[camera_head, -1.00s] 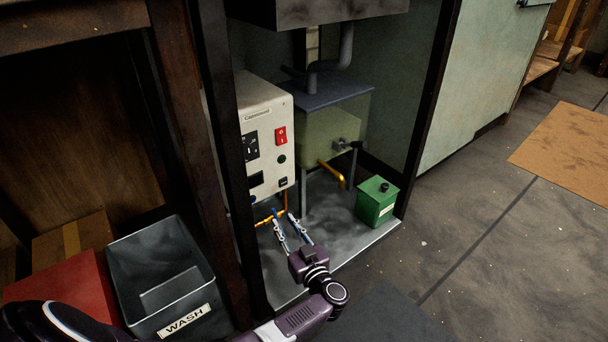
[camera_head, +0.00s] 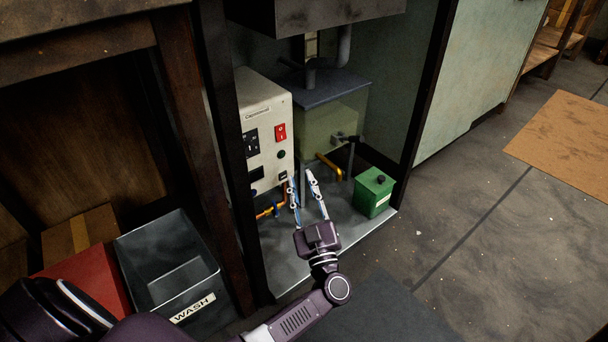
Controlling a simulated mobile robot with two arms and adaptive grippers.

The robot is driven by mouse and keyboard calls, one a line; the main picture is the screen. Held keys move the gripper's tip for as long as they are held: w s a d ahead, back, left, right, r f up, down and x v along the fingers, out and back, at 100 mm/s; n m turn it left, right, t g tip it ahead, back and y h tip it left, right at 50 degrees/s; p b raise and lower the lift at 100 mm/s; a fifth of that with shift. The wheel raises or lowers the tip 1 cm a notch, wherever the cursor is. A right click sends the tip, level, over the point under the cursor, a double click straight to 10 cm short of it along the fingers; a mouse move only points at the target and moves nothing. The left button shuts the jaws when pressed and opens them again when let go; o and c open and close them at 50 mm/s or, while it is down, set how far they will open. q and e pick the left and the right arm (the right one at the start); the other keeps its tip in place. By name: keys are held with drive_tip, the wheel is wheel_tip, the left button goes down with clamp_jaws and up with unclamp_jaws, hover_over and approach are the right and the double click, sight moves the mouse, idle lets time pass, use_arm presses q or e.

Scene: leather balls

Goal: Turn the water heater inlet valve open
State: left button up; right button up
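The white water heater box (camera_head: 265,130) stands in the open cabinet, with a red switch (camera_head: 281,132) on its front. Orange pipework (camera_head: 270,210) with small blue parts shows low beneath it, partly behind my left gripper; I cannot tell which part is the inlet valve or how it is set. My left gripper (camera_head: 302,177) is open and empty, its fingers apart, in front of the box's lower right edge. It appears to the right of the pipework, and I see no contact. My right gripper is not in view.
A greenish tank (camera_head: 330,125) with a tap (camera_head: 346,139) and an orange outlet pipe (camera_head: 329,167) stands right of the box. A green canister (camera_head: 374,192) sits on the cabinet floor. A grey WASH bin (camera_head: 170,265) is at the left, beside the dark cabinet post (camera_head: 222,170).

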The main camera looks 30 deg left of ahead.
use_arm(q)
drive_tip(key=shift+s+d+r+t, duration=0.2)
drive_tip(key=shift+d+r+t, duration=0.05)
drive_tip(key=shift+r, duration=0.5)
drive_tip(key=shift+s+d+r+t, duration=0.15)
drive_tip(key=shift+d+r+t, duration=0.1)
drive_tip(key=shift+r, duration=0.45)
